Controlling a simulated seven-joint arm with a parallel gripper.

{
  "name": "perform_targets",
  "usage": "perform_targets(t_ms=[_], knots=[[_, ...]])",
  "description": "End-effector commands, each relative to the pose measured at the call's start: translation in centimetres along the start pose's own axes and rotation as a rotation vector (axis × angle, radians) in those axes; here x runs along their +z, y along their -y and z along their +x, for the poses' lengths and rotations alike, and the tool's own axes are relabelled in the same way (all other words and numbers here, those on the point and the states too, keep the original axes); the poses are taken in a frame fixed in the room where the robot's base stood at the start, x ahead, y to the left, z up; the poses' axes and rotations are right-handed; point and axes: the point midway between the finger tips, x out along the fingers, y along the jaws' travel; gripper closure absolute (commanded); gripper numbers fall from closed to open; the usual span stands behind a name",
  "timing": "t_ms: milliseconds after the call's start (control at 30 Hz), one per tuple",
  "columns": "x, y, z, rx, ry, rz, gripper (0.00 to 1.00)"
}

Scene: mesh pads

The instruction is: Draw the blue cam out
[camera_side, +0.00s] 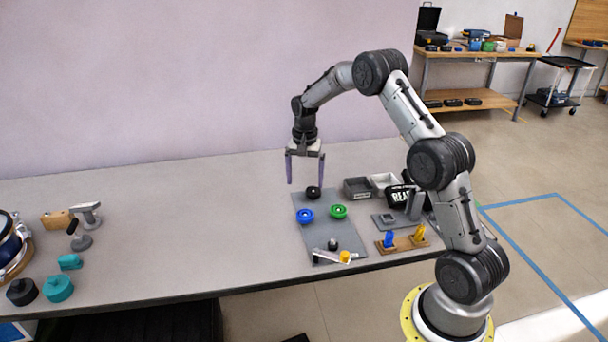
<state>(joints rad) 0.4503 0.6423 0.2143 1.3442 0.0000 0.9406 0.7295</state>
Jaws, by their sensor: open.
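A round blue piece (305,216) lies on the left part of a dark grey pad (318,234). A second blue piece (389,239) stands upright in a wooden block (403,245) at the table's front edge, beside a yellow upright piece (419,233). I cannot tell from this view which blue piece is the cam. My gripper (305,183) is open and empty, pointing down above the table. It appears above and behind the round blue piece, near a black round piece (313,192), and apart from both.
A green round piece (339,211) sits right of the round blue one. A light bar with a yellow end (344,256) lies at the pad's front. Grey trays (357,188) and a black item with lettering (399,197) stand to the right. The table's middle left is clear.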

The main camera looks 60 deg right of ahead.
Motion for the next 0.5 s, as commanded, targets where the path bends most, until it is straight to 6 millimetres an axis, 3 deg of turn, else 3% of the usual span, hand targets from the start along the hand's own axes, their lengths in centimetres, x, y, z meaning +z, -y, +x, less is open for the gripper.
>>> perform_targets(t_ms=[500], knots=[[0.1,0.0,9.1,0.002,0.003,-0.002,0.0]])
